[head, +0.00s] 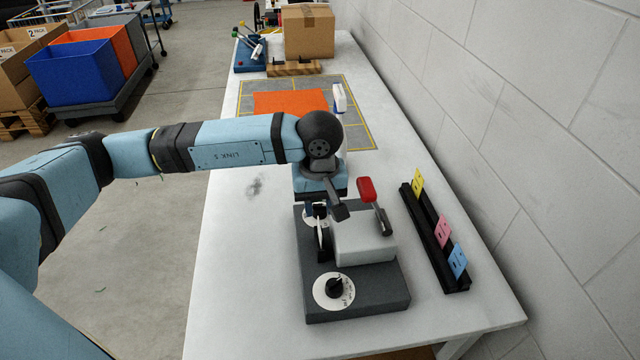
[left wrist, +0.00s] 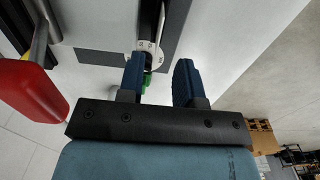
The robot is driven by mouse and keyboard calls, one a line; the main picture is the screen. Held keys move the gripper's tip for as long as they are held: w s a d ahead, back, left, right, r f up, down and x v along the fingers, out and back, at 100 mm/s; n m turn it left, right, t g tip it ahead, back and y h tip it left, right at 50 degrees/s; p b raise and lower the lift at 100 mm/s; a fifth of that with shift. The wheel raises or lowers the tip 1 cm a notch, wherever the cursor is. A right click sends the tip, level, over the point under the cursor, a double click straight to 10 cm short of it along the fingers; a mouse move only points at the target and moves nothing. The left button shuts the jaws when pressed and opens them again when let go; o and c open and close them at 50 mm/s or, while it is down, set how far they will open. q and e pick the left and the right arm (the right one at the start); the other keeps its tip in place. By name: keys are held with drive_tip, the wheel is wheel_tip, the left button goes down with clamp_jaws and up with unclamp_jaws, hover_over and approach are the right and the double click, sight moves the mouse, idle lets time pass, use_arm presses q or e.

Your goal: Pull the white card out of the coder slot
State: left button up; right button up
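The coder is a dark grey base (head: 365,300) with a light grey block (head: 365,240), a red-handled lever (head: 367,190) and two white dials, the near one (head: 333,291) having a black knob. A thin white upright edge (head: 326,243), perhaps the white card, shows beside black parts at the block's left side. My left gripper (head: 316,210) points down over the coder's far left part, by the far dial. In the left wrist view its two blue fingers (left wrist: 160,82) stand apart with a gap between them. A dial (left wrist: 150,48) and a small green thing (left wrist: 147,80) show beyond. The card is not clear there. My right gripper is out of view.
A black rack (head: 437,245) with yellow, pink and blue cards stands right of the coder, near the wall. An orange mat (head: 290,102), a white-and-blue item (head: 340,98) and a cardboard box (head: 308,32) are farther back. The table's left side (head: 235,260) is clear.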

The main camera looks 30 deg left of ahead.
sight(319, 225)
use_arm(q)
wheel_tip(319, 225, down, 8)
drive_tip(key=shift+r+p, duration=0.2)
drive_tip(key=shift+p, duration=0.2)
clamp_jaws()
drive_tip(key=shift+r, duration=0.25)
drive_tip(key=shift+r+p, duration=1.25)
drive_tip(key=shift+r, duration=2.15)
drive_tip(key=shift+r, duration=0.15)
